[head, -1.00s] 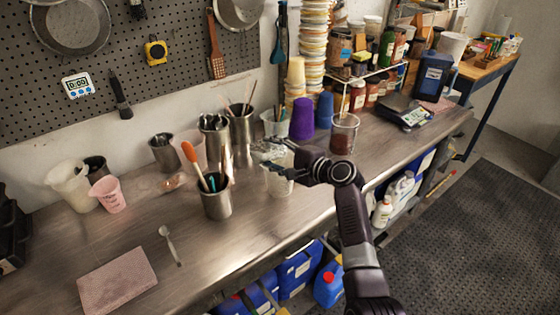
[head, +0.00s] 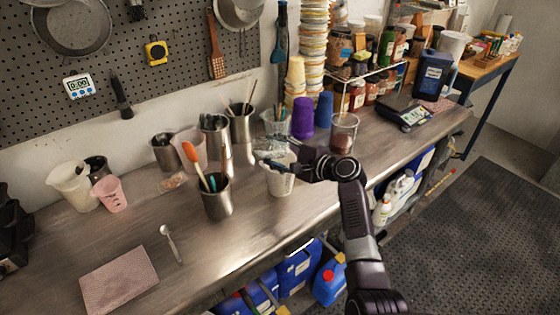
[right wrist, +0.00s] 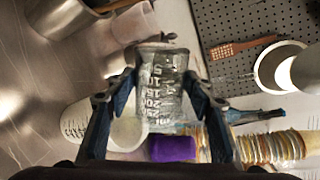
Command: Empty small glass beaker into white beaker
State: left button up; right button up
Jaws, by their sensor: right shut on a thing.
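The white beaker (head: 280,182) stands upright on the metal bench, partly hidden behind my right gripper. My right gripper (head: 268,160) is right above its rim. In the right wrist view, my right gripper (right wrist: 160,88) is shut on the small glass beaker (right wrist: 160,85), a clear beaker with printed graduations, held between the two fingers. The white beaker (right wrist: 76,120) also shows there, just beyond the left finger, its pale opening close to the glass beaker. I cannot tell the contents of the glass beaker. My left gripper is not in view.
A metal cup with an orange spatula (head: 217,198) stands close left of the white beaker. Purple cups (head: 303,118) and a glass with dark red contents (head: 343,135) stand behind and to the right. The bench front is clear around a spoon (head: 171,243) and pink cloth (head: 119,279).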

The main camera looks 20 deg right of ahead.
jog(key=shift+w+d+r+m+y+p, duration=0.15)
jog(key=shift+d+r+m+y+p, duration=0.15)
jog(key=shift+m, duration=0.2)
jog(key=shift+w+d+r+m+y+p, duration=0.1)
jog(key=shift+w+d+m+y+p, duration=0.1)
jog(key=shift+d+m, duration=0.25)
dwell(1.1)
